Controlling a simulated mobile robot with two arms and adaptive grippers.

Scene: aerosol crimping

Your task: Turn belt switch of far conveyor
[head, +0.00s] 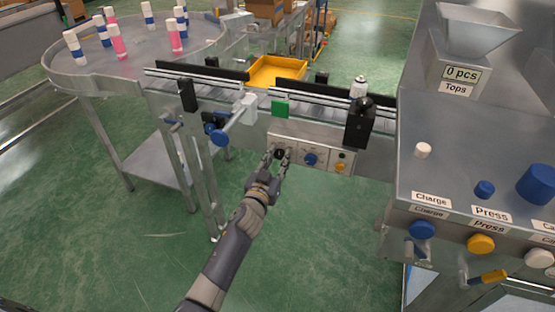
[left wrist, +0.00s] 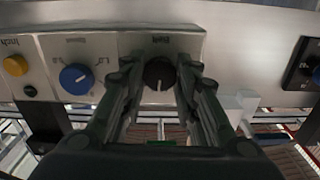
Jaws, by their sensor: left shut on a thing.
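A grey control box (head: 325,162) is on the front side of the conveyor (head: 330,118). It carries a black knob (left wrist: 159,74), a blue knob (head: 310,159) and a yellow button (head: 340,167). My left gripper (head: 279,155) reaches up to the box's left end, with its fingers on either side of the black knob. In the left wrist view the two dark fingers close around this knob, whose white pointer mark shows. The blue knob (left wrist: 76,79) and the yellow button (left wrist: 15,65) are beside it there, untouched. My right gripper is not in view.
A round table (head: 130,62) with white, blue and pink cans stands at the back left. A yellow tray (head: 277,72) lies behind the conveyor. A steel machine panel (head: 470,160) with knobs and buttons fills the right. Green floor is clear in front.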

